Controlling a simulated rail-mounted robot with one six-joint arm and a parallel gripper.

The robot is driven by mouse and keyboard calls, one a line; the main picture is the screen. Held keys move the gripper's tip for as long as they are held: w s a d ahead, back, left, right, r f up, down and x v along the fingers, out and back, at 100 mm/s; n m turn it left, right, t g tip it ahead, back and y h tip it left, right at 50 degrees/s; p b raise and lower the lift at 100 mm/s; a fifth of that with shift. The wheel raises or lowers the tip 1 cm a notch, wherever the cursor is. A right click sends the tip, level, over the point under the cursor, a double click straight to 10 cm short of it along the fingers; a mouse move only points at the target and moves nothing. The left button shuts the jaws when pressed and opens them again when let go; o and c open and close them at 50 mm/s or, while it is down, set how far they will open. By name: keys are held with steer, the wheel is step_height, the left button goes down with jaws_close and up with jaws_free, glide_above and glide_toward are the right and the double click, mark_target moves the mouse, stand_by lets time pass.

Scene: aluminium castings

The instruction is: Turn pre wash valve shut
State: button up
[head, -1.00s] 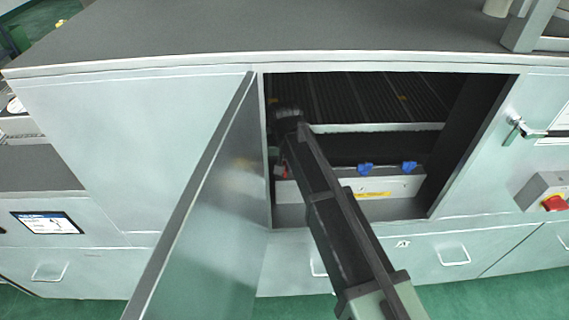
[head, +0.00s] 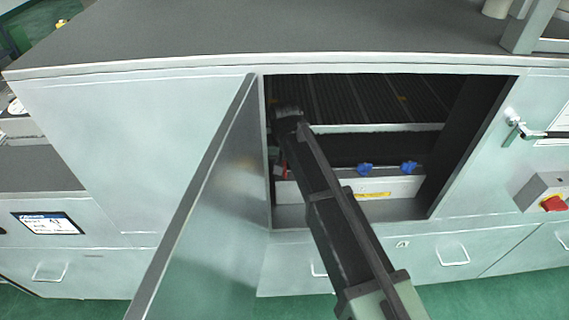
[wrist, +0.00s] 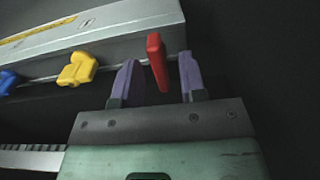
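In the wrist view a red valve handle (wrist: 157,62) stands between the two purple fingers of my gripper (wrist: 156,82). The fingers are open, with a visible gap on each side of the handle. A yellow valve handle (wrist: 77,70) and a blue one (wrist: 8,82) sit farther left on the same grey box (wrist: 120,35). In the head view the red handle (head: 281,171) shows in part beside my arm, and two blue handles (head: 365,169) (head: 408,167) are to the right. My fingers are hidden there. No label naming the pre wash valve is readable.
The cabinet opening is framed by an open door (head: 205,225) on the left and a dark side wall (head: 468,130) on the right. A pale rail (head: 375,128) crosses above the valve box. A red switch (head: 553,203) is outside at the right.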

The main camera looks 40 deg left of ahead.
mark_target(285, 165)
step_height(285, 165, up, 10)
steer(key=p, duration=0.9)
steer(key=shift+r+p, duration=0.25)
steer(key=shift+p, duration=0.15)
steer(key=d+f+m+b, duration=0.2)
steer(key=d, duration=1.6)
steer(key=d+f+m+b, duration=0.2)
steer(key=d+m, duration=0.1)
steer(key=d, duration=1.6)
steer(key=d+f+m+b, duration=0.2)
steer(key=d+m, duration=0.1)
steer(key=d, duration=1.6)
steer(key=shift+w+d+f, duration=0.25)
